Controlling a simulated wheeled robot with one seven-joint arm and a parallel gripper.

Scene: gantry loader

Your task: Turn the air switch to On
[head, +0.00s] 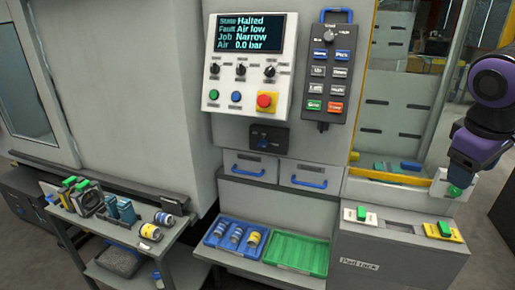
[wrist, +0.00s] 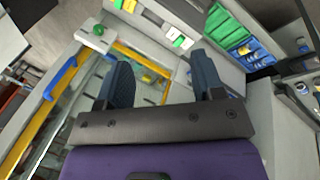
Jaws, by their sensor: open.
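The display (head: 248,32) above reads State Halted, Fault Air low, Job Narrow, Air 0.0 bar. My gripper (wrist: 163,78) is open and empty in the wrist view, its two dark fingers apart. In the head view my purple arm is at the far right, well away from the switch. The switch is not identifiable in the wrist view.
A black button pendant (head: 329,75) hangs right of the panel (head: 284,90). Two blue-handled drawers (head: 248,165) lie below the switch. Blue (head: 216,242) and green (head: 297,252) trays stand on the lower shelf. A loaded cart (head: 125,237) stands left. Space before the switch looks clear.

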